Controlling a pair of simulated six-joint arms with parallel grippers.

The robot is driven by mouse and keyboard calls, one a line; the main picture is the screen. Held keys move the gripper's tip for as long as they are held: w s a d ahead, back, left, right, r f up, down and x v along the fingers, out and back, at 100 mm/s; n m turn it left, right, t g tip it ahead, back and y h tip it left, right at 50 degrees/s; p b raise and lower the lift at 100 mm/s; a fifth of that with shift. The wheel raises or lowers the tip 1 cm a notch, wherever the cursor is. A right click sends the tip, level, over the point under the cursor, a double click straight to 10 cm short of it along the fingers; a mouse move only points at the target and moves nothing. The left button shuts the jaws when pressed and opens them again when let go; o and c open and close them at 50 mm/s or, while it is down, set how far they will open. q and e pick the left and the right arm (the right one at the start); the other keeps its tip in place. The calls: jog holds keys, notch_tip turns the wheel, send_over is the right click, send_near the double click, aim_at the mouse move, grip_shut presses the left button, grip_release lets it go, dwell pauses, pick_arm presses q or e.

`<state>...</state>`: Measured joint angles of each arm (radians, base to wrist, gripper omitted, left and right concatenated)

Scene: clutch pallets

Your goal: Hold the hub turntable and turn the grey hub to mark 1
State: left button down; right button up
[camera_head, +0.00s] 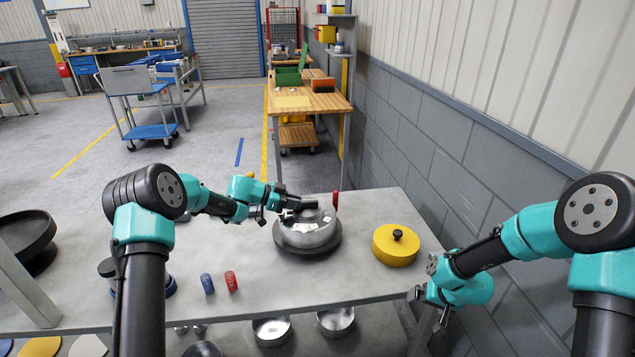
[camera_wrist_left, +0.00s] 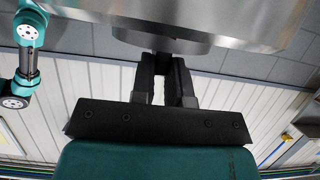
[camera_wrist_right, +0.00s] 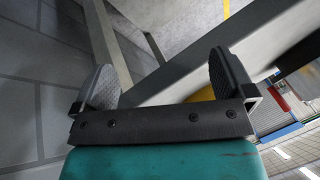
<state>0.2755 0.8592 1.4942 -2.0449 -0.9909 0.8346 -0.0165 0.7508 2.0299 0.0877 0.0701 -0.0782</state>
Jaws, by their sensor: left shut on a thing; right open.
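The grey hub (camera_head: 308,234) is a shiny metal drum with small pale patches on its side. It sits on the dark round turntable (camera_head: 307,249) near the middle of the bench. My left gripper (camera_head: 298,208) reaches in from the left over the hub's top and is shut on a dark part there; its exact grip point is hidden. Mark 1 is not readable.
A red upright peg (camera_head: 335,201) stands behind the turntable. A yellow lid (camera_head: 396,246) with a black knob lies to its right. A blue spring (camera_head: 207,284) and a red spring (camera_head: 231,281) stand at front left. Metal bowls (camera_head: 272,330) sit below the bench.

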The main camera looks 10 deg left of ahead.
jog(key=shift+n+t, duration=0.3)
jog(key=shift+n, duration=0.4)
jog(key=w+a+r, duration=0.1)
jog(key=r, duration=0.1)
jog(key=w+a+r, duration=0.1)
jog(key=w, duration=0.1)
jog(key=w+a+r, duration=0.1)
jog(key=w+r, duration=0.1)
jog(key=shift+w+a+r, duration=0.2)
jog(key=shift+a+r, duration=0.05)
jog(key=shift+r, duration=0.1)
jog(key=w+a+r+n+g+y, duration=0.1)
jog(key=w+a+r+n, duration=0.25)
jog(key=a, duration=0.25)
jog(key=w+a+r+n, duration=0.3)
jog(key=w+a, duration=0.2)
jog(key=a, duration=0.2)
jog(key=n+g, duration=0.1)
jog(key=n, duration=0.9)
send_near(303, 210)
jog(key=w+a+v, duration=0.1)
jog(key=v, duration=0.4)
jog(key=shift+s+d+r+m+h, duration=0.15)
jog(key=shift+s+m+h, duration=0.15)
jog(key=shift+s, duration=0.15)
jog(key=x, duration=1.2)
jog(key=shift+c, duration=0.5)
